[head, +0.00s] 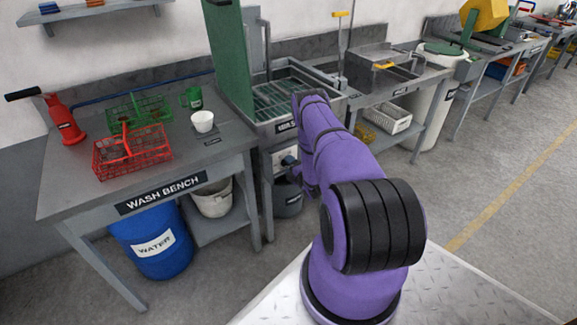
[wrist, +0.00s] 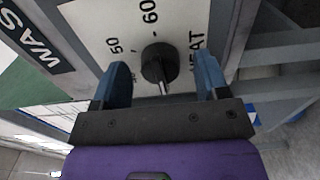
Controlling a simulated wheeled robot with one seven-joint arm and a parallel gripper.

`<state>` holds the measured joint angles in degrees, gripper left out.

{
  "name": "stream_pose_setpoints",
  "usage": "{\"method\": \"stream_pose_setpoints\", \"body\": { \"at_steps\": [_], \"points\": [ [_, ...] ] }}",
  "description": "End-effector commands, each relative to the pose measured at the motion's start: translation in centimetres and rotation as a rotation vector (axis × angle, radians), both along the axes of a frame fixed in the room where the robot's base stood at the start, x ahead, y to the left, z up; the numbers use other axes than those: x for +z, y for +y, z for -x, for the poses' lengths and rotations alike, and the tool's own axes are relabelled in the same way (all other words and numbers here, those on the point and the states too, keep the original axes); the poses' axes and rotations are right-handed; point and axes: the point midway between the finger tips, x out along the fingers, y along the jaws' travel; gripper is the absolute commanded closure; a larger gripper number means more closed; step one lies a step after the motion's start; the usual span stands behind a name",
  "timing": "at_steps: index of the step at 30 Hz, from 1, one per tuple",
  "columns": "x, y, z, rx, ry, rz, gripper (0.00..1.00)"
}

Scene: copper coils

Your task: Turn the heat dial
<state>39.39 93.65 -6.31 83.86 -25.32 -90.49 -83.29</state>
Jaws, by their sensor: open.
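The heat dial (wrist: 158,64) is a round black knob with a light pointer, set on a white plate (wrist: 105,18) marked "50", "60" and "HEAT". My gripper (wrist: 165,80) has blue fingers, open, one on each side of the dial, with visible gaps between them and the knob. In the head view my purple arm reaches down to the front of the sink unit (head: 280,121), and my gripper (head: 288,161) is small there beside a pale panel (head: 281,154). The arm partly hides that panel, and the dial cannot be made out in that view.
The wash bench (head: 66,188) stands left, with a red wire basket (head: 133,158), a green basket (head: 140,108), a red extinguisher-like can (head: 65,122) and a white cup (head: 202,121). A blue water barrel (head: 150,242) is below. Open floor lies right.

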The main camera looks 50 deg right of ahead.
Motion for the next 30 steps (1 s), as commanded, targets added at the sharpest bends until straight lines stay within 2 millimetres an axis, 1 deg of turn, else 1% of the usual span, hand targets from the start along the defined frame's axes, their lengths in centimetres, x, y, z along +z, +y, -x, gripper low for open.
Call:
{"method": "stream_pose_setpoints", "body": {
  "at_steps": [4, 12, 13, 14, 15, 17, 18, 19, 26, 30],
  "points": [
    [0.01, -0.16, -0.76, 0.000, 0.000, -0.001, 0.32],
    [0.01, -0.20, -0.86, 0.000, 0.000, -0.001, 0.32],
    [0.01, -0.20, -0.86, 0.000, 0.000, -0.001, 0.37],
    [0.01, -0.19, -0.85, 0.000, 0.000, -0.001, 0.44],
    [0.01, -0.19, -0.85, 0.000, 0.000, -0.001, 0.53],
    [0.01, -0.19, -0.85, 0.000, 0.000, -0.001, 0.67],
    [0.00, -0.19, -0.84, 0.000, 0.001, -0.001, 0.76],
    [0.00, -0.19, -0.84, 0.000, 0.001, -0.001, 0.80],
    [-0.01, -0.19, -0.83, 0.000, -0.002, -0.012, 0.80],
    [-0.03, -0.20, -0.82, 0.000, -0.011, -0.050, 0.80]
  ]
}}
